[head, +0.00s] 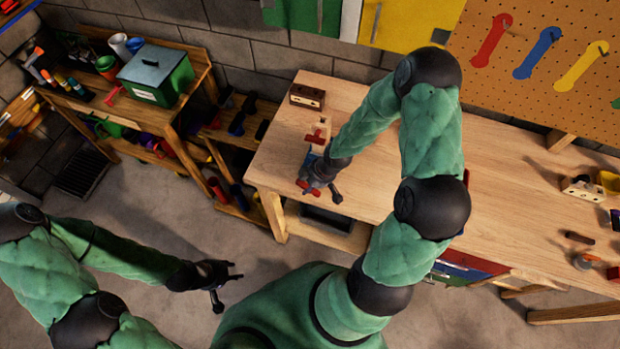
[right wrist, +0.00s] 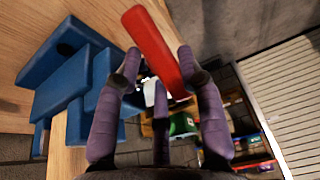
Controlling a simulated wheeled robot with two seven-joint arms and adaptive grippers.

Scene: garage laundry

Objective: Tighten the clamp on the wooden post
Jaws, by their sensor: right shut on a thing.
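The clamp is blue with a red handle; its blue body (right wrist: 72,90) fills the left of the right wrist view, against a wooden edge. Its red handle (right wrist: 155,45) passes between the purple fingers of my right gripper (right wrist: 160,75), which is shut on it. In the head view my right gripper (head: 318,182) is at the left front corner of the workbench, and it hides much of the clamp. A pale wooden block (head: 319,128), perhaps the post, stands just behind, with a red piece in front of it. My left gripper (head: 232,284) is open and empty above the floor.
The workbench (head: 480,190) has a wide clear top. A brown block with holes (head: 307,96) sits near its back left. Small tools lie at the far right. A shelf with a green box (head: 158,78) stands at the left. Floor between is free.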

